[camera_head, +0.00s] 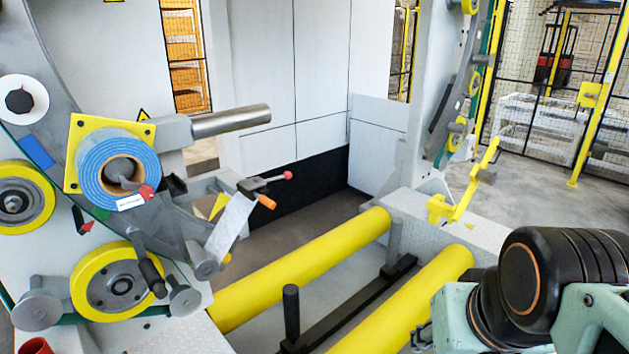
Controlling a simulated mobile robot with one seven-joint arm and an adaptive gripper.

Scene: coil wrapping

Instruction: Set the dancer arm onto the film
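A roll of blue film (88,185) sits on a spindle in front of a yellow plate at the left. A pale strip of film (231,228) hangs slanting to the right of it, its lower end near a grey roller. A short dark arm with a cylindrical end (147,262) lies across the front of a yellow wheel and may be the dancer arm; I cannot tell for sure. It appears apart from the pale strip. Part of my own arm shows at the lower right. My gripper's fingers cannot be made out in this view.
Two long yellow rollers (310,264) run across the middle, with a dark bar and upright post (291,312) between them. A grey cylinder (230,120) sticks out right of the film roll. Fencing lies behind.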

